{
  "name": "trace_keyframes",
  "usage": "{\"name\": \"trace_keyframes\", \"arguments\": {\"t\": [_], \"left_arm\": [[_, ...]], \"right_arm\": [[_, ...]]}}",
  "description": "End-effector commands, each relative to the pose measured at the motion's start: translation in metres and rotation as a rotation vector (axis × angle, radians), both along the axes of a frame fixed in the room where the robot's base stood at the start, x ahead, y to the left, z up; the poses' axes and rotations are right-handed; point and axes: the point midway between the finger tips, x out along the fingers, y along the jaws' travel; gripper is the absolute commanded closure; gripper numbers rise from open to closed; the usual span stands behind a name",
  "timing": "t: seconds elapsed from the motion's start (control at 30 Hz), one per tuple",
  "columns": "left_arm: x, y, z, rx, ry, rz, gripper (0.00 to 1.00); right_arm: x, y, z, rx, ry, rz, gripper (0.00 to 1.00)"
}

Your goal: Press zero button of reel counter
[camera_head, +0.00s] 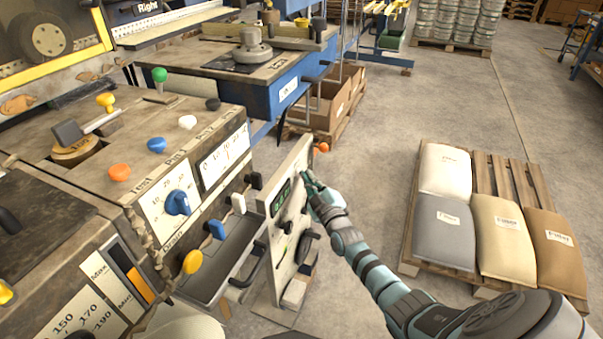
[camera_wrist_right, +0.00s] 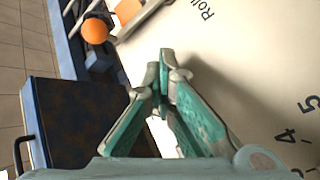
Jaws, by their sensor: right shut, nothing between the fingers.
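The reel counter appears to be the upright pale panel (camera_head: 275,240) with a small dark display with green digits (camera_head: 281,197), seen at a steep angle in the head view. My right gripper (camera_head: 306,178) is shut and empty, close to the right side of this panel. In the right wrist view the closed fingertips (camera_wrist_right: 164,56) are over or in front of a pale panel face (camera_wrist_right: 245,75) with the lettering "Roll" and the numerals 4 and 5. I cannot tell whether they touch it. I cannot make out a zero button. My left gripper is not in view.
An orange knob (camera_head: 322,147) is by the panel's far edge; an orange ball (camera_wrist_right: 95,31) shows in the right wrist view. Left is a machine with coloured knobs and a blue dial (camera_head: 177,203). A pallet with sacks (camera_head: 442,232) stands right. Floor between is free.

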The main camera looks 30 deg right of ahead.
Motion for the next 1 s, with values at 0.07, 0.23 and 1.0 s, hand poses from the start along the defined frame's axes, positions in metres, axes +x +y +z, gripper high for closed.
{"name": "trace_keyframes", "arguments": {"t": [0.07,0.23,1.0], "left_arm": [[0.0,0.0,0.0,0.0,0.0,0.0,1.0],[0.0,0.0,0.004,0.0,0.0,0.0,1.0],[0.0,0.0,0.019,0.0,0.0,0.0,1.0]], "right_arm": [[0.0,0.0,0.0,0.0,0.0,0.0,1.0],[-0.006,-0.005,0.001,-0.002,0.0,-0.001,1.0],[-0.034,-0.024,0.002,-0.002,0.001,-0.001,1.0]]}}
